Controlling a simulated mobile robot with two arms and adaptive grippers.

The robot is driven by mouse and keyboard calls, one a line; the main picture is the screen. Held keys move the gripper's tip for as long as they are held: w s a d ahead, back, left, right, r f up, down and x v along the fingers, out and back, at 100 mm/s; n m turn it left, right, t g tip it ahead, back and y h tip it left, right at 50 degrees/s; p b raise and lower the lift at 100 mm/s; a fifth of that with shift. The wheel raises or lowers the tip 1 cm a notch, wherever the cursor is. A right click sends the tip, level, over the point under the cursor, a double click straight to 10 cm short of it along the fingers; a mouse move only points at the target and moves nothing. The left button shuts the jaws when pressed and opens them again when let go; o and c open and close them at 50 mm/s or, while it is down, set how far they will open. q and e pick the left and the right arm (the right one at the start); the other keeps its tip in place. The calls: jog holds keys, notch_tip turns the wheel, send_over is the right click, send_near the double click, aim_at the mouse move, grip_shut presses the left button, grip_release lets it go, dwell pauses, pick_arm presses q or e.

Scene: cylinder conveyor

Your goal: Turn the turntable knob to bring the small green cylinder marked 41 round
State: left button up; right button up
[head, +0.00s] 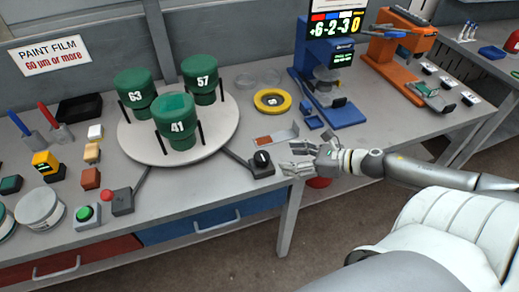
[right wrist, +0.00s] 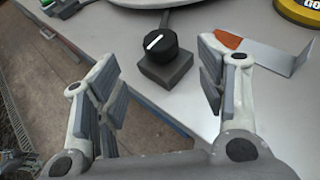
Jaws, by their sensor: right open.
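The white round turntable (head: 216,141) carries green cylinders marked 63 (head: 136,92), 57 (head: 203,80) and 41 (head: 176,122); 41 stands at the front, nearest the table edge. The black knob (head: 262,158) with a white pointer line sits on a small dark box near the front edge, joined to the turntable by a bar. My right gripper (head: 296,158) is open and empty just right of the knob. In the right wrist view the knob (right wrist: 161,45) lies ahead, between the spread fingers (right wrist: 160,88), and they do not touch it. My left gripper is not in view.
A metal bracket (head: 283,135) and a yellow ring (head: 272,100) lie behind the gripper. A blue device (head: 330,95) and an orange device (head: 405,60) stand to the right.

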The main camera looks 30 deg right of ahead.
aim_at(264, 156)
jog(key=shift+x, duration=2.55)
jog(key=shift+p+x, duration=0.55)
jog(key=shift+x, duration=2.3)
jog(key=c, duration=1)
jog(key=shift+o, duration=0.2)
